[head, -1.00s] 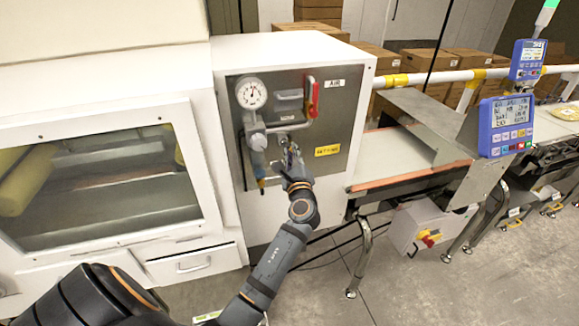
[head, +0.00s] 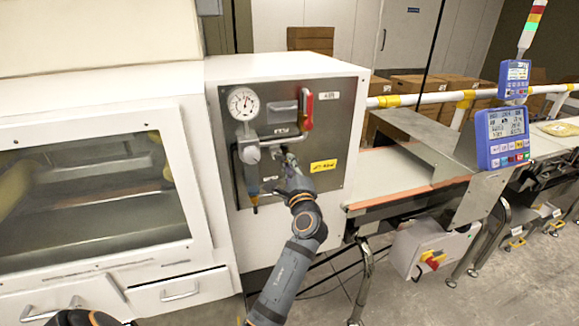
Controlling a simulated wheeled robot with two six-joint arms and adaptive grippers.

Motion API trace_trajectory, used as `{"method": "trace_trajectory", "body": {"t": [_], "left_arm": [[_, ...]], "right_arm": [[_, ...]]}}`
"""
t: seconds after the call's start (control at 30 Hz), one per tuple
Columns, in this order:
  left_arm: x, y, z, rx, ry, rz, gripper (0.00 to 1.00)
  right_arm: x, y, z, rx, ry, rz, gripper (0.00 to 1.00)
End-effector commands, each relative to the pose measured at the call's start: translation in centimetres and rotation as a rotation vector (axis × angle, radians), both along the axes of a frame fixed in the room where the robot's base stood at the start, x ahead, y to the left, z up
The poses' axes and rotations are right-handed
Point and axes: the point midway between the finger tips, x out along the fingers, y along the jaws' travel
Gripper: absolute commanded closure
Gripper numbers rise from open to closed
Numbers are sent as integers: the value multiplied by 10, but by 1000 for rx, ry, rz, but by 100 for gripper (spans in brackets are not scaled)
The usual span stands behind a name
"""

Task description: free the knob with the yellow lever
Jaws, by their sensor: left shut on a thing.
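The grey metal air panel (head: 334,140) is on the front of a white cabinet. It bears a round gauge (head: 243,103), a red-handled lever (head: 306,109) pointing up, and grey piping with a hanging bowl (head: 251,180) at its left. My left gripper (head: 287,160) is at the panel, below the red-handled lever and left of the yellow label (head: 323,166). It is shut on a small fitting there, which the gripper mostly hides. I cannot make out the knob or a yellow lever apart from it. My right gripper is not in view.
A windowed machine (head: 85,190) stands at the left. The conveyor belt (head: 385,172) runs off right from the cabinet, with a blue display (head: 502,137) above it. A grey box with a red and yellow switch (head: 434,259) hangs below. Open floor lies at the bottom right.

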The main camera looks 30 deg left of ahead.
Motion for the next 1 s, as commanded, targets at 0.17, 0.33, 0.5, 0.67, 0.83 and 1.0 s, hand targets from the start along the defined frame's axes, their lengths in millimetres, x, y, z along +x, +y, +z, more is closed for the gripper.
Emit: {"method": "trace_trajectory", "body": {"t": [0.17,0.33,0.5,0.67,0.83,1.0], "left_arm": [[0,0,1,0,-2,0,100],[0,0,1,0,-2,0,66],[0,0,1,1,-1,0,65],[0,0,1,7,6,0,65],[-2,2,6,79,94,0,65],[-7,6,5,224,263,1,65]], "right_arm": [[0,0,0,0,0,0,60],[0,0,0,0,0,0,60],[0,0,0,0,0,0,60],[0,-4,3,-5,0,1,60],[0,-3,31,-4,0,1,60],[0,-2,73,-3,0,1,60]]}}
